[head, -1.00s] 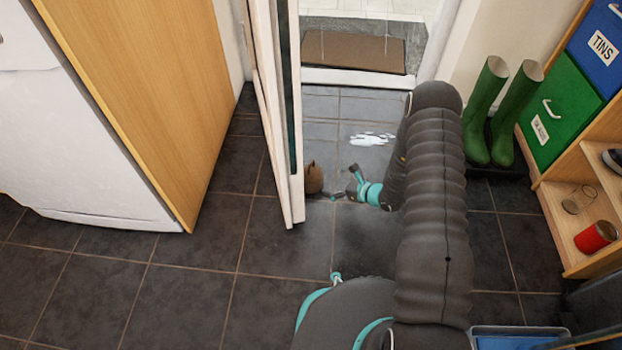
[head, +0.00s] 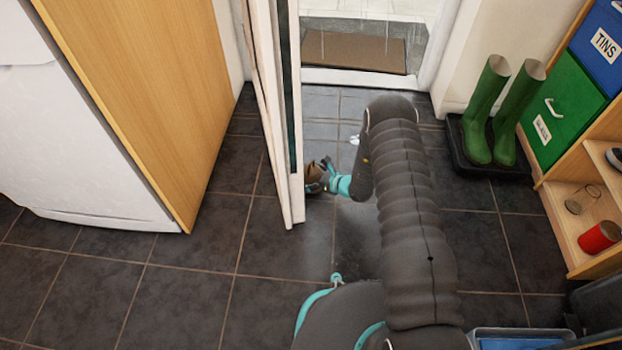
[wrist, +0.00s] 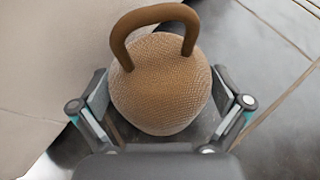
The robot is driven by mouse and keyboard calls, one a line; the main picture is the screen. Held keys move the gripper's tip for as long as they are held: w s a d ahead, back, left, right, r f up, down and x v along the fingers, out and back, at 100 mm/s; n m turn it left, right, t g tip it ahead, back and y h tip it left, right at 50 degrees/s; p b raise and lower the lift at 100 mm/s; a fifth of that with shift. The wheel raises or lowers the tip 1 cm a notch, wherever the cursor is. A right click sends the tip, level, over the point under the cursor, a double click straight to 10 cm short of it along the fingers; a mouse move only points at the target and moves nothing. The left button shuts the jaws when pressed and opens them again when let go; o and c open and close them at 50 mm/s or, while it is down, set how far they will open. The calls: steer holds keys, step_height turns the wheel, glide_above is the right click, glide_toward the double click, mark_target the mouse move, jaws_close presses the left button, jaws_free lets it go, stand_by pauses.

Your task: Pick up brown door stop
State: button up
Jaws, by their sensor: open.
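The brown door stop (wrist: 160,85) is a round, woven-looking weight with a loop handle on top. In the wrist view it sits between the two open fingers of my gripper (wrist: 160,108), with a finger on each side and small gaps visible. In the head view the door stop (head: 313,172) is on the dark tiled floor beside the open door's edge, partly hidden by the door and my gripper (head: 320,180). I cannot tell whether a finger touches it.
The open white door (head: 279,120) stands just left of the door stop. Green boots (head: 488,115) stand on a black tray (head: 465,160) to the right, near wooden shelving (head: 570,215). A doormat (head: 354,52) lies beyond the threshold. The floor (head: 190,270) at lower left is clear.

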steer(key=c, duration=1.5)
steer(key=shift+w+r, duration=0.1)
steer(key=shift+r, duration=0.05)
steer(key=shift+c, duration=0.3)
